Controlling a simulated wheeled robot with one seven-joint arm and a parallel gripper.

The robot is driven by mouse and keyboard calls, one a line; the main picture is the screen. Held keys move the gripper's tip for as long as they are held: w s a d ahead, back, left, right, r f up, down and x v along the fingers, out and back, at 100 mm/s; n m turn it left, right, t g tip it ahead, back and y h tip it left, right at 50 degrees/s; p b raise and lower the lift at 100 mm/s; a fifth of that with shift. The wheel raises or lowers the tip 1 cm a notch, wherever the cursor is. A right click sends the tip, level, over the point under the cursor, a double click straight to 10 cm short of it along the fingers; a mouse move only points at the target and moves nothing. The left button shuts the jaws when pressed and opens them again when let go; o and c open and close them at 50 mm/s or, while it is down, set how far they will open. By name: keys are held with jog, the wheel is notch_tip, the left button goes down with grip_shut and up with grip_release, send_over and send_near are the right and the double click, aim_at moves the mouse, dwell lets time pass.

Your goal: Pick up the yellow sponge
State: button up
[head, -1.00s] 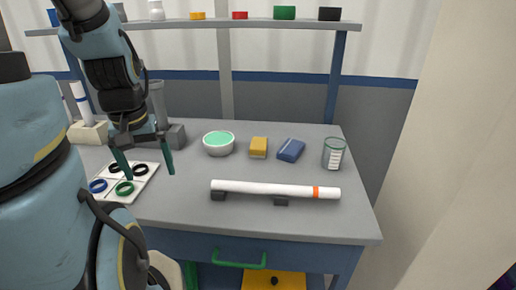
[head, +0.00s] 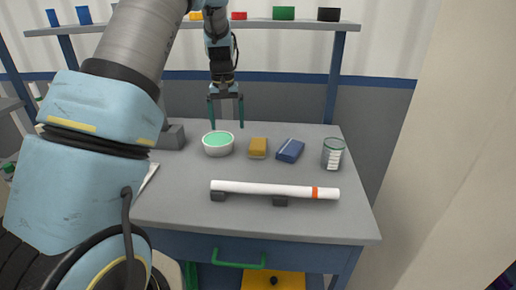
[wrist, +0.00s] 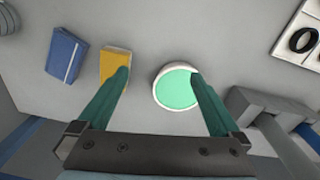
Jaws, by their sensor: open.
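The yellow sponge (head: 258,147) lies flat on the grey table, between a white bowl with green contents and a blue block. In the wrist view the sponge (wrist: 114,66) is at the upper left, partly covered by the left finger. My gripper (head: 226,126) is open and empty, its green fingers pointing down above the back of the table near the bowl, to the left of the sponge. In the wrist view my gripper (wrist: 160,80) spans the bowl's side, with the right fingertip overlapping the bowl.
The bowl (head: 218,145) stands left of the sponge, the blue block (head: 291,150) right of it. A glass beaker (head: 333,153) is farther right. A white pipe (head: 270,189) with an orange band lies on dark supports in front. A grey holder (head: 172,137) stands left.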

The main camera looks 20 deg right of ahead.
jog(key=m, duration=0.2)
send_near(258, 146)
jog(key=f, duration=0.1)
jog(key=f+p, duration=0.1)
jog(key=f, duration=0.2)
jog(key=shift+d+f+p, duration=0.2)
jog(key=shift+d+p, duration=0.1)
jog(key=shift+d, duration=0.05)
jog(key=shift+a+f+p, duration=0.1)
jog(key=shift+f+p, duration=0.65)
jog(key=shift+f, duration=0.75)
jog(key=shift+a+f+p, duration=0.15)
jog(key=shift+f+p, duration=0.6)
jog(key=shift+f, duration=0.8)
jog(key=shift+c, duration=0.2)
jog(key=c, duration=1.2)
jog(key=shift+r, duration=0.1)
notch_tip(258, 146, up, 10)
jog(key=b, duration=0.3)
jog(key=shift+b, duration=0.3)
